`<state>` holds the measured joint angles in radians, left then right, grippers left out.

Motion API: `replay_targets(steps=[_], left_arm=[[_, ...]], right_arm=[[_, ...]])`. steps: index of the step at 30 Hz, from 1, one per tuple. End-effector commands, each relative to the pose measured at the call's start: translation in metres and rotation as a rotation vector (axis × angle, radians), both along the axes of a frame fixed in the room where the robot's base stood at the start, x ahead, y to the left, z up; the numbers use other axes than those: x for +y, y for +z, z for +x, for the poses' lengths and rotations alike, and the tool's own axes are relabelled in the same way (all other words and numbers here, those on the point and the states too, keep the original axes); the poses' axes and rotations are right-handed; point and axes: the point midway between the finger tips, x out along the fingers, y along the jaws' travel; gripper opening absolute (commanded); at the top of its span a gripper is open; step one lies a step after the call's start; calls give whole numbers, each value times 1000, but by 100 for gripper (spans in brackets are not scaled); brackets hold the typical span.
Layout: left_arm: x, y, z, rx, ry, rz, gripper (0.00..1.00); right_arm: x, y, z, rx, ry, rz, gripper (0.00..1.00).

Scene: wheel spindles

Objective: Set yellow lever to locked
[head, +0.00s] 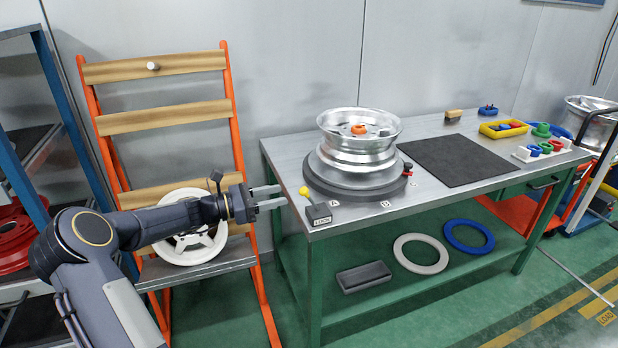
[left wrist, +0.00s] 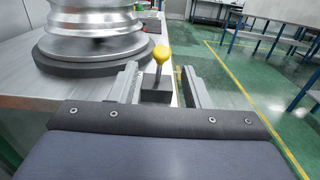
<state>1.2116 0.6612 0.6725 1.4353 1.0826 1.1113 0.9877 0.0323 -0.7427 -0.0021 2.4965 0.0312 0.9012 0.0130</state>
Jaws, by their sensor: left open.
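The yellow lever (head: 304,191) has a round yellow knob on a thin stalk. It rises from a dark block marked "LOCK" (head: 319,214) at the front left corner of the workbench. In the head view the stalk leans left. In the left wrist view the yellow knob (left wrist: 160,53) shows between my fingers, farther out. My left gripper (head: 283,197) is open and empty, just left of the lever, with its fingers pointing at it. I cannot tell whether a finger touches the knob. My right gripper is not in view.
A silver wheel rim (head: 357,140) with an orange centre stands on a dark round turntable (head: 354,185) close behind the lever. A black mat (head: 455,160) lies to the right. A wooden rack (head: 160,122) with a white wheel (head: 190,228) stands left of the workbench (head: 425,190).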

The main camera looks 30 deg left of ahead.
Motion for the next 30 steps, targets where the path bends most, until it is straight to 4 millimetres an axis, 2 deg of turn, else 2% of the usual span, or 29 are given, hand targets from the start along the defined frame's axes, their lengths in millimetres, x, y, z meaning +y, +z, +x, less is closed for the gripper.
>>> replay_targets(steps=[6,12,23,30], left_arm=[[-26,-1,28,-2,-6,4,43],[-41,-1,46,-1,-4,6,43],[-45,-1,50,-1,-4,7,43],[-45,-1,50,0,-3,8,12]], right_arm=[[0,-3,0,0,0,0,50],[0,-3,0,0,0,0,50],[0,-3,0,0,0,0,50],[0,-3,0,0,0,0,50]])
